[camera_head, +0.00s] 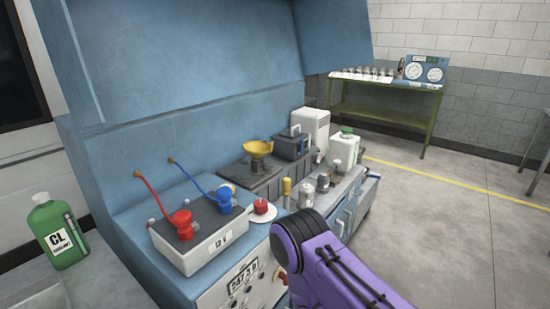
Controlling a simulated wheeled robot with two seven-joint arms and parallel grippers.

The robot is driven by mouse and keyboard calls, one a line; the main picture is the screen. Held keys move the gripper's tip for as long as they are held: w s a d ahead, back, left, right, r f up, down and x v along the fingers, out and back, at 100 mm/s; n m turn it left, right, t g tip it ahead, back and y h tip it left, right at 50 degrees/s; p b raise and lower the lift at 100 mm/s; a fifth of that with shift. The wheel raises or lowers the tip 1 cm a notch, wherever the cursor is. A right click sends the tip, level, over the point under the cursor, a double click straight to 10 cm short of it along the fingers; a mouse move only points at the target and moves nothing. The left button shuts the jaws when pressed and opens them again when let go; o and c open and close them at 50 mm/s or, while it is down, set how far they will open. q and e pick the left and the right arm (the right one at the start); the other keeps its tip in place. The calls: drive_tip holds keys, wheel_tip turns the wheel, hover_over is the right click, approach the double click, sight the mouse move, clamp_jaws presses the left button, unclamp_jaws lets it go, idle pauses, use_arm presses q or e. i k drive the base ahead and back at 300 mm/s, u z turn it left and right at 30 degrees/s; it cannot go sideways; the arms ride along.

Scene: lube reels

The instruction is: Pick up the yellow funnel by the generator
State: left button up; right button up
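The yellow funnel (258,148) sits at the back of the blue workbench, upright with its wide mouth up, above a dark grey box (252,172). A dark blue box with a handle (292,145) stands just right of the funnel; I cannot tell for sure whether it is the generator. My purple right arm (335,270) comes in from the lower right, in front of the bench, well short of the funnel. Its gripper does not show. My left arm and gripper are out of view.
A white unit (203,244) with red and blue valves and hoses stands at the bench front. A white container with a green cap (344,150) and small bottles stand right of the funnel. A green coolant jug (58,232) is at left. A green table (388,101) stands far back.

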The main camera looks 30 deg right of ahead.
sight(257, 155)
drive_tip(key=k, duration=0.3)
drive_tip(key=z, duration=0.8)
